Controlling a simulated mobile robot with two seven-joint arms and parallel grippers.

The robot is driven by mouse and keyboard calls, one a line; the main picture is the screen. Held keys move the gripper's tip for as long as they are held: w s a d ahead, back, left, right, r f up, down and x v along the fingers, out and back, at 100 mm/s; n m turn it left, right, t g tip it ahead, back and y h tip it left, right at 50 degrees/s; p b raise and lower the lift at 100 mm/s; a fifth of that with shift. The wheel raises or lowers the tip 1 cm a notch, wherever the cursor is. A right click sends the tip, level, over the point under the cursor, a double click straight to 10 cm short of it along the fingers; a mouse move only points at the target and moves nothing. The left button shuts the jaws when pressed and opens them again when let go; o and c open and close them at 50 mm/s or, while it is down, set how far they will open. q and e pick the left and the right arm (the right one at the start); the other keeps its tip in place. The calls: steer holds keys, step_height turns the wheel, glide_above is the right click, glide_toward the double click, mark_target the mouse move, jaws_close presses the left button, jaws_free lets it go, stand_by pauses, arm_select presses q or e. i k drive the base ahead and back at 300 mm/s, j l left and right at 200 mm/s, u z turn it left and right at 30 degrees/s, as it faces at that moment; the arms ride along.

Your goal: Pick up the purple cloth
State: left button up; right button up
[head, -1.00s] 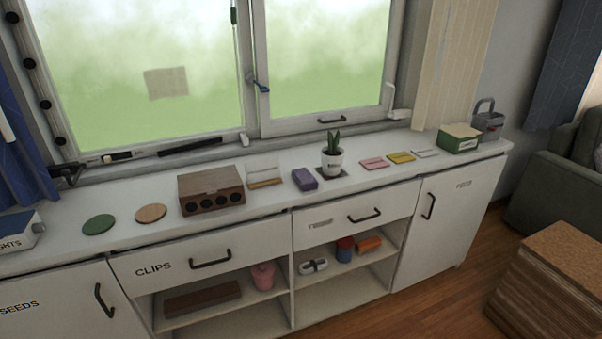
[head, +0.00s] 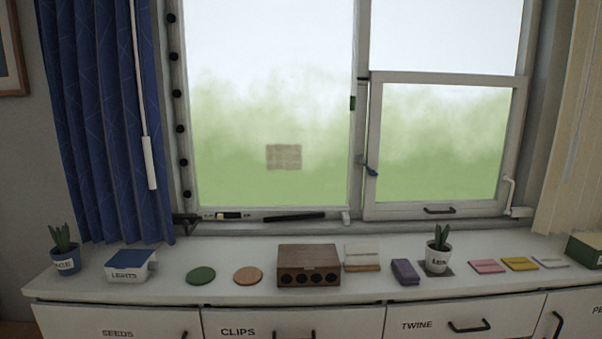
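A folded purple cloth (head: 405,271) lies on the white cabinet top in the head view, right of centre. It sits between a white card holder with a wooden base (head: 362,258) on its left and a potted plant (head: 438,251) on its right. It looks like a small thick block, apart from the plant pot. Neither of my grippers shows in the head view.
The cabinet top (head: 225,294) also holds a brown wooden box with round holes (head: 309,265), green (head: 201,276) and tan (head: 248,275) discs, a LIGHTS box (head: 131,265), and pink (head: 488,266) and yellow (head: 519,264) cloths. The window stands behind. The front strip is mostly clear.

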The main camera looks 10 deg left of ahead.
mark_target(406, 273)
steer(key=i+u, duration=0.25)
steer(key=i, duration=0.7)
